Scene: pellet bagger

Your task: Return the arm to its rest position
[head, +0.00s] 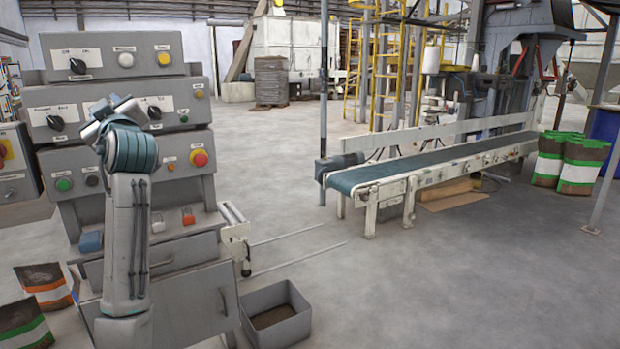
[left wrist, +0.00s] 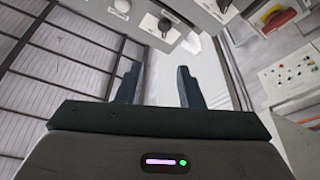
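My left arm (head: 130,220) rises in front of the control panel (head: 175,100) at the left of the head view. Its wrist is raised near the panel's middle row of knobs, and its fingers cannot be made out there. In the left wrist view my left gripper (left wrist: 158,86) has its two dark fingers apart with nothing between them. The view behind the fingers shows a pale wall, the ceiling and part of a grey panel (left wrist: 172,22) at the top. My right gripper is in neither view.
A grey bin (head: 277,318) with brown contents stands on the floor right of the panel. A conveyor (head: 430,165) with a green belt runs across the right. Green-white bags (head: 580,165) stand at its far end. Open bags (head: 44,285) sit at lower left. The middle floor is clear.

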